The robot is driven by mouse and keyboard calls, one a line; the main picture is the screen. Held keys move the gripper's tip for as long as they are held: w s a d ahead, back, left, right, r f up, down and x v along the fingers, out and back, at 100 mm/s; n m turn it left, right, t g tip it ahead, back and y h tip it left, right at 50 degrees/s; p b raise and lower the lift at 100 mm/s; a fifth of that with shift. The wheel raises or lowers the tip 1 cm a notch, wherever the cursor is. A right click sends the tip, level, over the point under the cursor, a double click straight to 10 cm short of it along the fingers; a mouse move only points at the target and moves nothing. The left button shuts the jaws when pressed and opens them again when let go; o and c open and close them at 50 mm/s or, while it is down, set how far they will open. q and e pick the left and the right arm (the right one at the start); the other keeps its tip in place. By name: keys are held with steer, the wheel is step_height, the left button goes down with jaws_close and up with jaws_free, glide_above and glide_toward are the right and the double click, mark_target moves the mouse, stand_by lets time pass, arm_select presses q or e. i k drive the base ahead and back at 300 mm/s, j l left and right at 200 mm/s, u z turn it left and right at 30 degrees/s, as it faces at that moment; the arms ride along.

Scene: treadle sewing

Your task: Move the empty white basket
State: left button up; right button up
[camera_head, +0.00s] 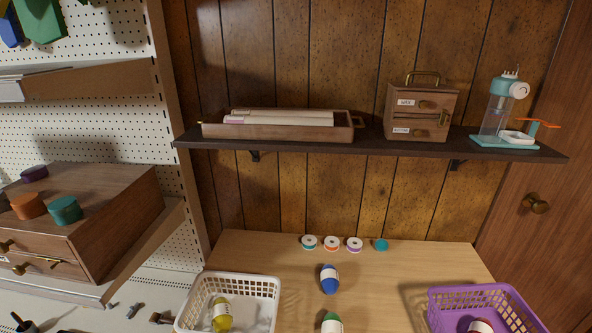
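A white basket (257,283) with slatted walls stands on the light wooden table at the front left, and the bottom of the picture cuts off its near side. It does not look empty: a yellow item (222,313) with a white label shows inside its walls, with something pale beside it. Neither my left nor my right gripper shows in the head view.
A purple basket (470,289) with a labelled item inside stands at the table's right. Blue (329,279) and green (332,323) items stand between the baskets. Several small spools (332,243) line the back. The wooden table (385,290) is bare mid-right. A dark shelf (370,148) hangs above.

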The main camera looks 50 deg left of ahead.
mark_target(250, 313)
steer(key=u, duration=2.15)
steer(key=j, duration=0.4)
steer(key=k+z, duration=0.05)
